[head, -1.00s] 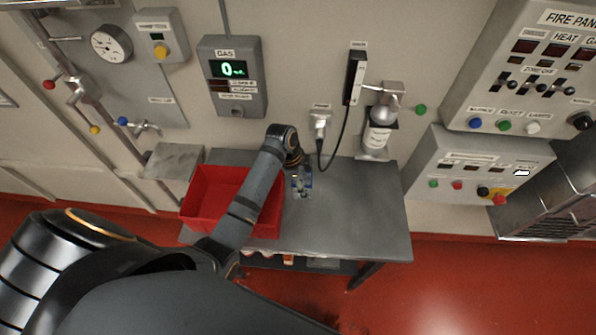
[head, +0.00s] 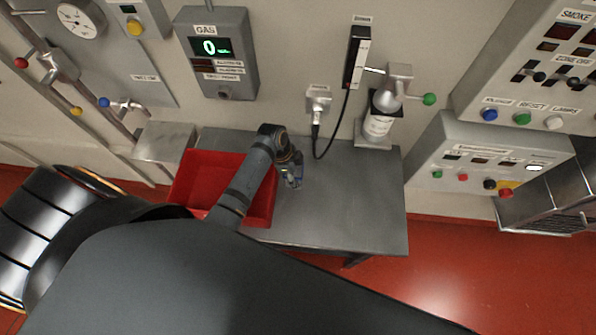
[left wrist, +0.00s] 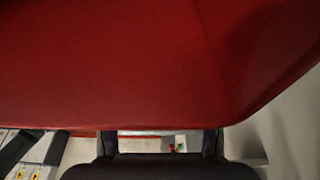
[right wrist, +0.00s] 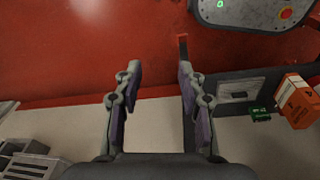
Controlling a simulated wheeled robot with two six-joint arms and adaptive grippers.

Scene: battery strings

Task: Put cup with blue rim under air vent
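I cannot pick out a cup with a blue rim for certain. My left gripper (head: 293,178) hangs low over the grey table, just right of the red crate. A small bluish outline shows at its fingers, too small to identify. In the left wrist view a red surface, likely the crate wall, hides the fingertips, so I cannot tell whether they hold anything. My right gripper (right wrist: 160,75) is open and empty in the right wrist view, with red floor beyond it. No air vent can be named surely; a metal fixture with a green-knobbed lever (head: 428,98) is on the wall.
The red crate (head: 185,188) takes the table's left side. The grey table (head: 350,205) is bare to the right. A white-labelled cylinder (head: 378,125) stands at its back. A blue-handled tap (head: 120,103) is above a metal ledge (head: 165,140). Control panels (head: 490,160) are at right.

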